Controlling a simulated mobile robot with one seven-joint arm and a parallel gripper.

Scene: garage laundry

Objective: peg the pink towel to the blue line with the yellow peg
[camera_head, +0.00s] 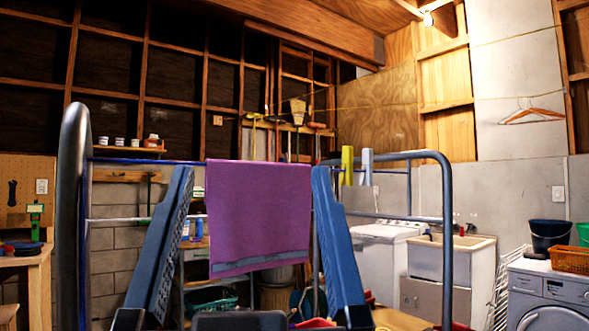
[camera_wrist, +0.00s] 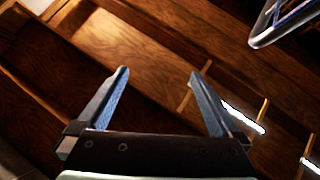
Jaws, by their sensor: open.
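The pink towel (camera_head: 258,215), purplish-pink with a pale stripe near its lower edge, hangs over the blue line (camera_head: 130,160) in the head view. The yellow peg (camera_head: 347,165) stands upright on the line, to the right of the towel and apart from it. My gripper (camera_head: 252,168) is open and empty, its two blue-grey fingers pointing up in front of the towel's left and right sides in the picture. In the wrist view my gripper (camera_wrist: 160,73) is also open with nothing between its fingers; neither towel nor peg shows there.
A pale blue peg (camera_head: 366,166) sits just right of the yellow one. The grey tubular rack frame (camera_head: 447,230) rises at both sides of the line; part of a frame (camera_wrist: 270,25) shows at the wrist view's upper right. A sink (camera_head: 452,258) and washing machine (camera_head: 550,290) stand behind.

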